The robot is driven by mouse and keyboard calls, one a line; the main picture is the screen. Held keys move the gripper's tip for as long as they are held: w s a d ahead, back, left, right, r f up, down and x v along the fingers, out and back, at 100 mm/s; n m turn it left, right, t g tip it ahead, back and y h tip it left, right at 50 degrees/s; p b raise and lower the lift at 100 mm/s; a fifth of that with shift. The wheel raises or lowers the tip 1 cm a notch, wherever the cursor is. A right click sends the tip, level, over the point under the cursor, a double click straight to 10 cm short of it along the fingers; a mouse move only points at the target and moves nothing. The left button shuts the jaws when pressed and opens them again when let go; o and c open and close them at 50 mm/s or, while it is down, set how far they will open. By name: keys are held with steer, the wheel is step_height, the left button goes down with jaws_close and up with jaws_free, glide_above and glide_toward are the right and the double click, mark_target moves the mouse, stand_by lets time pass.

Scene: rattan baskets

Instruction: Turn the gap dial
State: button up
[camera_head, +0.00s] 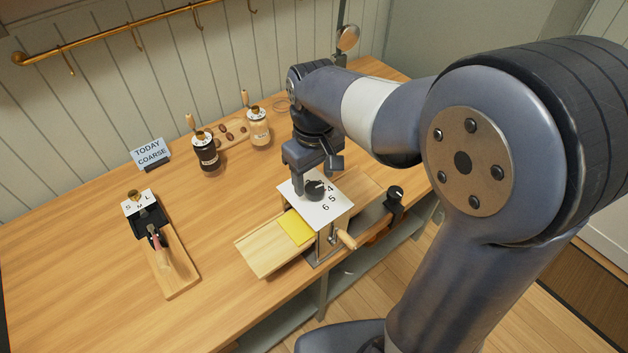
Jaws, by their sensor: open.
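The gap dial (316,188) is a black round knob on a white plate (330,211) on top of a small mill. The numbers 4, 5 and 6 show on the plate; the rest of the scale is hidden by my gripper. My gripper (316,178) points down at the dial from above and behind, with its jaws apart. One finger is close to the knob's left side; I cannot tell whether it touches. A sign (149,152) at the back reads "TODAY COARSE".
A wooden crank handle (346,240) sticks out at the mill's front. A yellow card (295,227) and wooden tray (264,248) lie left of it. Another black knob (395,192) is right. A device marked S, M, L (139,202) stands left; two jars (206,156) (258,131) stand behind.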

mark_target(314, 188)
step_height(314, 188, up, 8)
steer(key=shift+r, duration=0.2)
steer(key=shift+f, duration=0.15)
step_height(314, 188, down, 11)
steer(key=shift+r, duration=0.2)
stand_by(0.5)
steer(key=shift+r, duration=0.1)
